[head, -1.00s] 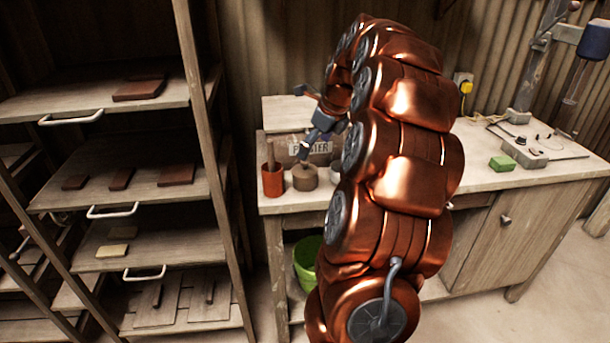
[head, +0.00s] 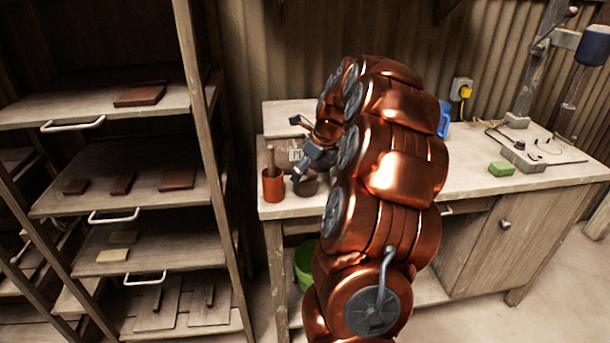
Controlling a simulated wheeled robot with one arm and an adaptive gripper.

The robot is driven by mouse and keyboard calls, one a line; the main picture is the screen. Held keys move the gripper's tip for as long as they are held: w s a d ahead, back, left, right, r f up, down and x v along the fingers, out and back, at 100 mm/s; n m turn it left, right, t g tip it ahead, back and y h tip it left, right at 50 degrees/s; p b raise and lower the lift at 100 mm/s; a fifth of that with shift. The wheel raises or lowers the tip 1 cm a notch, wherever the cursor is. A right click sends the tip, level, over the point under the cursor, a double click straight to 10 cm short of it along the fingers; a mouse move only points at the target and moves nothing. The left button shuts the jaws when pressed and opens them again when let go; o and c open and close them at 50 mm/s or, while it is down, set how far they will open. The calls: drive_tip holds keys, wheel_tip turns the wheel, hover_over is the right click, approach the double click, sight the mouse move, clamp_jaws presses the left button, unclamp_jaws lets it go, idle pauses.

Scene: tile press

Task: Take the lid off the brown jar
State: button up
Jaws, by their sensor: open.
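The brown jar (head: 306,188) stands on the workbench, just right of an orange-red pot. Its top is dark and largely covered by my gripper, so I cannot tell how the lid sits. My gripper (head: 303,172) is open, low over the jar's top, with its fingers pointing down. My copper arm hides what is right of the jar. Whether the fingers touch the lid is too small to tell.
The orange-red pot (head: 273,185) with a wooden handle standing in it is close on the left. A box with a label (head: 296,155) is behind. A green block (head: 501,168) lies to the right. A shelf rack (head: 190,100) stands left.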

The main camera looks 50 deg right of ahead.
drive_tip(key=c, duration=1.2)
drive_tip(key=shift+o, duration=0.2)
drive_tip(key=shift+r, duration=1.75)
drive_tip(key=s+a+r+b, duration=0.1)
drive_tip(key=s+a+b, duration=0.1)
drive_tip(key=s+a, duration=0.7)
drive_tip(key=s, duration=0.4)
drive_tip(key=shift+r, duration=0.3)
